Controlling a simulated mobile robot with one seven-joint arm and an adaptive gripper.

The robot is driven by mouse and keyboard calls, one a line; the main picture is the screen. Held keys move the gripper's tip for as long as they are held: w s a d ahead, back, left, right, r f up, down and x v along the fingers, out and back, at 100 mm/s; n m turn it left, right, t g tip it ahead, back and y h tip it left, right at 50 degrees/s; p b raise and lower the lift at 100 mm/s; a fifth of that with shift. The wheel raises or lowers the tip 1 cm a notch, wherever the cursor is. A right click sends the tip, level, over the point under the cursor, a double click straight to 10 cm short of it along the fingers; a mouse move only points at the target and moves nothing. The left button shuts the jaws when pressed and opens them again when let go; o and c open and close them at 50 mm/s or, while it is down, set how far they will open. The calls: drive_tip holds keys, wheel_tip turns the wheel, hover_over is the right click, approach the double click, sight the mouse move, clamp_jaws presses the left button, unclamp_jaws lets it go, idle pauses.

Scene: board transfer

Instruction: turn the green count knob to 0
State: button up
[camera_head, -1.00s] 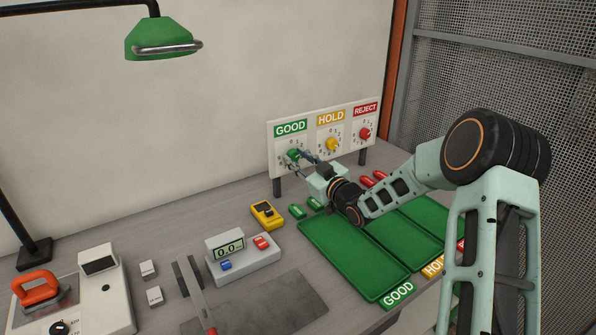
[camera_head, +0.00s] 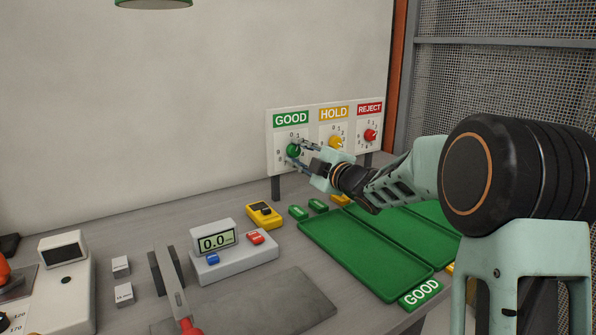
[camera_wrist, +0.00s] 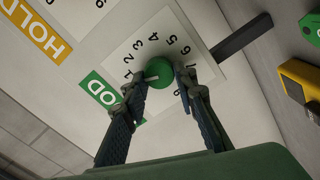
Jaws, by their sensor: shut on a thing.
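The green count knob (camera_head: 293,150) is on the white board under the GOOD label (camera_head: 291,119). My gripper (camera_head: 299,153) reaches it from the right and is shut on it. In the wrist view the round green knob (camera_wrist: 161,72) sits between the two fingertips of my gripper (camera_wrist: 160,84), one on each side. A pale pointer mark on the knob faces left in that view, toward the low end of the dial, near the 1. The left finger covers part of the dial there, so the 0 is hidden and the exact setting is hard to read.
The yellow HOLD knob (camera_head: 336,143) and red REJECT knob (camera_head: 370,135) are to the right on the same board. Green trays (camera_head: 350,256), a yellow device (camera_head: 264,215) and a scale (camera_head: 232,264) are on the bench below.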

drive_tip(key=n+b, duration=0.1)
drive_tip(key=b, duration=0.1)
drive_tip(key=n+b, duration=0.2)
drive_tip(key=shift+f+n, duration=0.25)
drive_tip(key=shift+n, duration=0.05)
drive_tip(key=shift+r+n+b, duration=0.1)
drive_tip(key=shift+n+b, duration=0.4)
drive_tip(key=o, duration=1.1)
drive_tip(key=v, duration=1.2)
